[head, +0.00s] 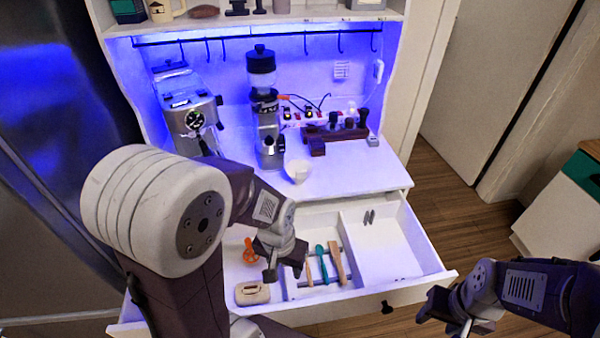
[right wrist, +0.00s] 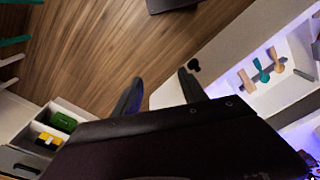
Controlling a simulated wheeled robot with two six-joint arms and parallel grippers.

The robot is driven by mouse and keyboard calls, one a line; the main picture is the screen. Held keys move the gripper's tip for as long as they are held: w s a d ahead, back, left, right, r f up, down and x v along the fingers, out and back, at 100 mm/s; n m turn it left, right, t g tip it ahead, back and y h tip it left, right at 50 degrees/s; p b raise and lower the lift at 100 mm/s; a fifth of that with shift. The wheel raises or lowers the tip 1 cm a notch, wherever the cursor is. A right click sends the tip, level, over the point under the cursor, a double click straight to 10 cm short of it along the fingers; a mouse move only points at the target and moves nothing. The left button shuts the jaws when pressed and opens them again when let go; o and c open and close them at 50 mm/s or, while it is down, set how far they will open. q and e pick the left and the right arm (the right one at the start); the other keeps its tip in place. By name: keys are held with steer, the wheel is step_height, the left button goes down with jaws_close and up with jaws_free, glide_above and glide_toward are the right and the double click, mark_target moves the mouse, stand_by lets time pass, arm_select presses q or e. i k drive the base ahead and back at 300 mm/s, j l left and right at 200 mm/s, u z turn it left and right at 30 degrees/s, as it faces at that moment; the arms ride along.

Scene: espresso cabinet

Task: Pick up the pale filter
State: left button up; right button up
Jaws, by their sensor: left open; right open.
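A pale beige rounded piece (head: 252,293), which looks like the pale filter, lies in the front left of the open drawer (head: 422,252). My left gripper (head: 283,270) is open and empty above the drawer, a little right of and behind the beige piece and apart from it. An orange tool (head: 250,252) lies behind the beige piece. My right gripper (head: 446,318) is open and empty off the drawer's front right corner. In the right wrist view its two fingers (right wrist: 160,92) stand apart over the wooden floor.
A divided tray with a teal utensil (head: 322,264) and a wooden spatula (head: 337,262) fills the drawer's middle. A white cup (head: 298,171), grinder (head: 266,110) and espresso machine (head: 190,112) stand on the counter above. The drawer's right compartment is mostly clear.

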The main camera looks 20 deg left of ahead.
mark_target(299, 172)
steer(key=l+u, duration=0.15)
steer(key=u, duration=0.2)
steer(key=l+u, duration=0.15)
steer(key=u, duration=0.2)
steer(key=i+l+u, duration=0.1)
steer(key=u, duration=0.25)
